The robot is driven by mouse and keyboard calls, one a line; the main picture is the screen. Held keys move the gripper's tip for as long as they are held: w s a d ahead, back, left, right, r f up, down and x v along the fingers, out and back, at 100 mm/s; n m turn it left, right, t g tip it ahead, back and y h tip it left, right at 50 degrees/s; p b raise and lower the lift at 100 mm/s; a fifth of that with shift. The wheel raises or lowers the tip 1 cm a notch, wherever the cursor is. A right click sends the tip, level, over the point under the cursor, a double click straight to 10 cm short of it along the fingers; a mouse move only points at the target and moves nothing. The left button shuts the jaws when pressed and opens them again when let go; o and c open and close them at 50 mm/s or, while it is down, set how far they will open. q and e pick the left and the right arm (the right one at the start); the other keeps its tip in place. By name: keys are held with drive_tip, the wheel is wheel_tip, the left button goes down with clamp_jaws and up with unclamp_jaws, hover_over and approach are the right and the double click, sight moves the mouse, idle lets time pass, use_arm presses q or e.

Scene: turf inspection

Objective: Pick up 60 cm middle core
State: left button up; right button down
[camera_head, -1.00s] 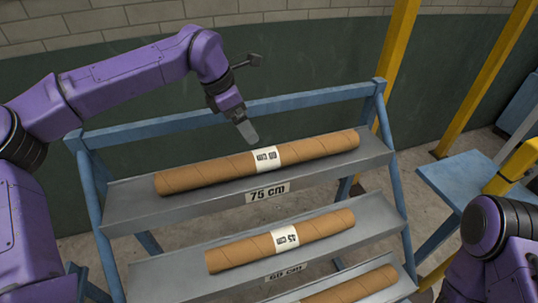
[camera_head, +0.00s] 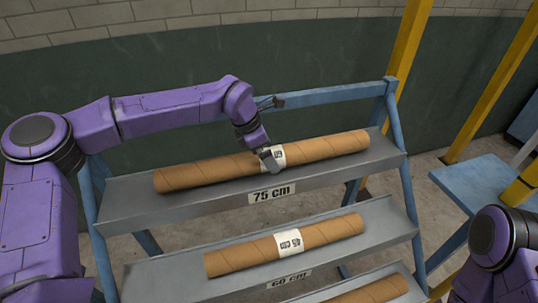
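A long brown cardboard core (camera_head: 325,147) lies on the top shelf (camera_head: 130,207), which is marked 75 cm. Its white label is partly covered by my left gripper (camera_head: 268,160), which points down at the core's middle. A finger overlaps the label; whether it touches, and how far the fingers are apart, I cannot tell. A shorter core (camera_head: 240,257) lies on the middle shelf (camera_head: 160,280), marked 60 cm; its own label seems to read 45 cm. My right gripper is out of view; only my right arm shows at lower right.
A third core (camera_head: 375,293) lies on the lower shelf, cut off by the frame. The rack's blue top rail (camera_head: 335,97) runs close behind my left wrist. A blue table (camera_head: 480,185) and yellow posts (camera_head: 400,60) stand at right.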

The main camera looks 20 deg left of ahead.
use_arm(q)
drive_tip(key=shift+x, duration=1.2)
drive_tip(key=c, duration=1.3)
drive_tip(key=shift+r, duration=0.15)
drive_tip(key=shift+c, duration=1.3)
drive_tip(key=shift+w, duration=0.1)
